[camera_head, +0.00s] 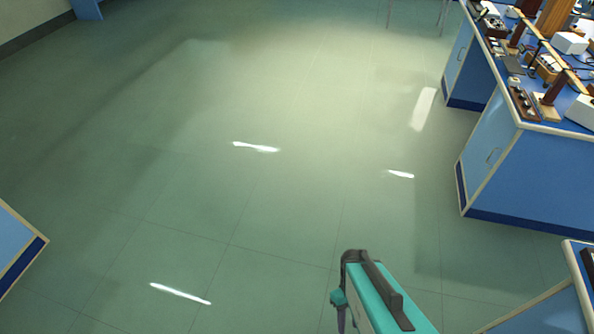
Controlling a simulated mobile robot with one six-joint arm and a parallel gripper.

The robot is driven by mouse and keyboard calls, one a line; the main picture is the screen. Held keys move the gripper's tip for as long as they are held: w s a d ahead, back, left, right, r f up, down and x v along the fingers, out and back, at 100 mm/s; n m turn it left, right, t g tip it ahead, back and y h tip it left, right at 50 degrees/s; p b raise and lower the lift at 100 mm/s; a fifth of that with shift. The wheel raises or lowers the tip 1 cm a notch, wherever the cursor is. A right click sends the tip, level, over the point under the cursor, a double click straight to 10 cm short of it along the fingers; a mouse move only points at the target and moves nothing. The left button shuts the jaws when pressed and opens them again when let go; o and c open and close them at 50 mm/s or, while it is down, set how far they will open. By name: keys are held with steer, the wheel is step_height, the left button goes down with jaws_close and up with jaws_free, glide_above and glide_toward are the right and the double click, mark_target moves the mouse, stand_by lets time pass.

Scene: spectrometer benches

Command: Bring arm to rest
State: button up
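Part of my teal and black arm shows at the bottom of the head view, right of centre. It reaches up from the bottom edge over the floor. A small teal joint and a dark part hang down at its left side and run out of the frame. I cannot make out any gripper fingers, and nothing held is visible.
Green tiled floor (230,190) lies open ahead and to the left. A blue bench (520,170) with instruments on top stands at the right. Another bench corner (550,315) is at the lower right, close to my arm. A blue cabinet corner (15,245) juts in at the left.

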steer(key=shift+w+f+m, duration=0.1)
steer(key=shift+w+m, duration=0.05)
steer(key=shift+m, duration=1.25)
steer(key=shift+w+m, duration=0.15)
steer(key=shift+m, duration=1.25)
steer(key=shift+a, duration=0.1)
